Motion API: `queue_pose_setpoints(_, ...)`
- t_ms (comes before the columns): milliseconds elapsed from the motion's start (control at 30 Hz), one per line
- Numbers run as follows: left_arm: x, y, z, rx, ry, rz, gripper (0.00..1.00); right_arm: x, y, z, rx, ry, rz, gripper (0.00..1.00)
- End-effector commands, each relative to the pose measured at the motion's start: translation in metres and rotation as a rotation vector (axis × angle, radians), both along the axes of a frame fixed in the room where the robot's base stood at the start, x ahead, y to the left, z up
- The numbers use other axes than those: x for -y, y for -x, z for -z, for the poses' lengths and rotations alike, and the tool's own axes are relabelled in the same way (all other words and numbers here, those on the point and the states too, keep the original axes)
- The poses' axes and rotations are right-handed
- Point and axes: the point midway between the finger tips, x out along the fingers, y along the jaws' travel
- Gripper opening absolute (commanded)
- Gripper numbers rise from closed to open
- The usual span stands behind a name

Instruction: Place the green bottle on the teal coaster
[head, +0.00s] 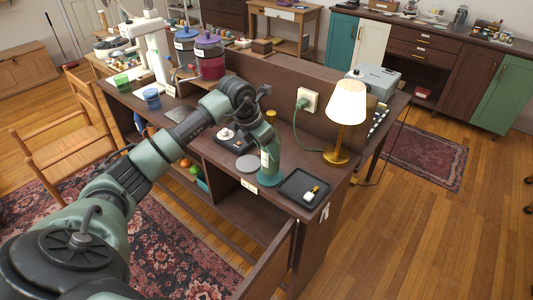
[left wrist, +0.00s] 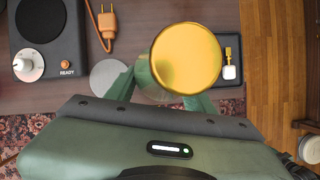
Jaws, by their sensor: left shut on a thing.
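The green bottle (head: 265,158), with a pale label and a gold cap (left wrist: 186,58), stands roughly upright near the front edge of the dark desk. My left gripper (head: 262,138) is shut on it from above; its green fingers (left wrist: 170,92) flank the bottle below the cap in the left wrist view. A teal disc, the teal coaster (head: 270,181), shows at the foot of the bottle in the head view. I cannot tell whether the bottle's base touches it. In the left wrist view the cap and gripper hide the coaster. My right gripper is not in view.
A grey coaster (head: 247,163) lies just left of the bottle. A black tray (head: 289,192) with small items is close on the right. A lit lamp (head: 345,110) stands behind right. A black device (left wrist: 41,75) with a white knob sits behind left.

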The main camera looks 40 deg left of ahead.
Motion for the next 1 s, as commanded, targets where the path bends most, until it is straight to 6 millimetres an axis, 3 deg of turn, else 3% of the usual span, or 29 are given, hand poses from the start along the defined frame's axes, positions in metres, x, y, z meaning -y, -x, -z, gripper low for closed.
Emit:
queue_pose_setpoints(200,0.0,-0.001,0.024,0.003,0.001,-0.001,0.0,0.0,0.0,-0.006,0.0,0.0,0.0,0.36)
queue_pose_setpoints(533,0.0,-0.001,0.028,0.004,0.0,0.0,0.0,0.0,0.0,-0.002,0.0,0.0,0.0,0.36)
queue_pose_setpoints(567,0.0,0.0,0.029,-0.001,0.0,0.0,0.61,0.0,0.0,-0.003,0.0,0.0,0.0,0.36)
queue_pose_setpoints(600,0.0,0.0,0.029,-0.001,0.0,0.0,0.72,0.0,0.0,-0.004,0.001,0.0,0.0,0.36)
queue_pose_setpoints(1000,0.0,0.001,0.024,-0.001,0.0,0.0,0.75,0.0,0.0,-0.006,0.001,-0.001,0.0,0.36)
